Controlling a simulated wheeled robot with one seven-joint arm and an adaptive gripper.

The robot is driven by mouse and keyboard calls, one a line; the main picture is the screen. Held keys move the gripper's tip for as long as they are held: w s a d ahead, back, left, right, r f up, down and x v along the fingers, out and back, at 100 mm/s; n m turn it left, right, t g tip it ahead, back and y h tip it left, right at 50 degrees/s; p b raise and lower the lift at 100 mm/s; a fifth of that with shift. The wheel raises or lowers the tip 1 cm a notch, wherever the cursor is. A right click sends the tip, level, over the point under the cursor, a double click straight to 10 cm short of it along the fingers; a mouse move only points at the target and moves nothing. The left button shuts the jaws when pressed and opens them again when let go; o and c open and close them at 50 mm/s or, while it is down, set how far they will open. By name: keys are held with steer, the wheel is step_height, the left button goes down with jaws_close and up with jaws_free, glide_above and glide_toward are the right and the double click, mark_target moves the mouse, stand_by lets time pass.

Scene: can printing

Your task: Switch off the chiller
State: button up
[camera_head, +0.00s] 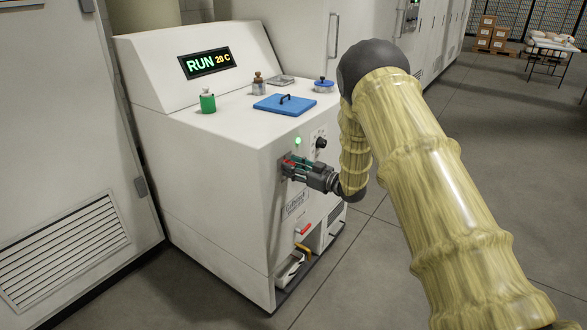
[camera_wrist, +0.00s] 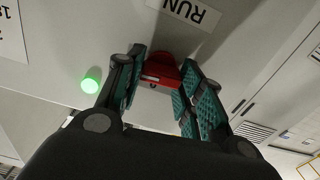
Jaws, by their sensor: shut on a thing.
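The chiller (camera_head: 215,165) is a white cabinet. Its sloped display (camera_head: 206,61) reads "RUN 20 C" in green and yellow. A green lamp (camera_head: 298,141) is lit on its front panel, and the lamp also shows in the wrist view (camera_wrist: 91,82). My gripper (camera_head: 287,166) is at the front panel, below the lamp. In the wrist view its teal-padded fingers (camera_wrist: 162,84) are shut on a red switch handle (camera_wrist: 160,72). A "RUN" label (camera_wrist: 184,11) is beside the handle. The fingers partly hide the switch.
A black knob (camera_head: 320,142) is right of the lamp. A red-handled valve (camera_head: 304,230) and a yellow-handled one (camera_head: 303,248) are lower on the front. A blue lid (camera_head: 285,104) and a green bottle (camera_head: 207,101) are on top.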

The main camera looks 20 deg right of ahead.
steer(key=shift+s+a+f+n+b, duration=0.15)
steer(key=shift+n+b, duration=2)
steer(key=shift+n, duration=2.1)
steer(key=shift+d+f+n+b, duration=0.1)
steer(key=shift+n+b, duration=2.05)
steer(key=shift+n, duration=2.1)
steer(key=o, duration=1)
steer(key=v, duration=1.2)
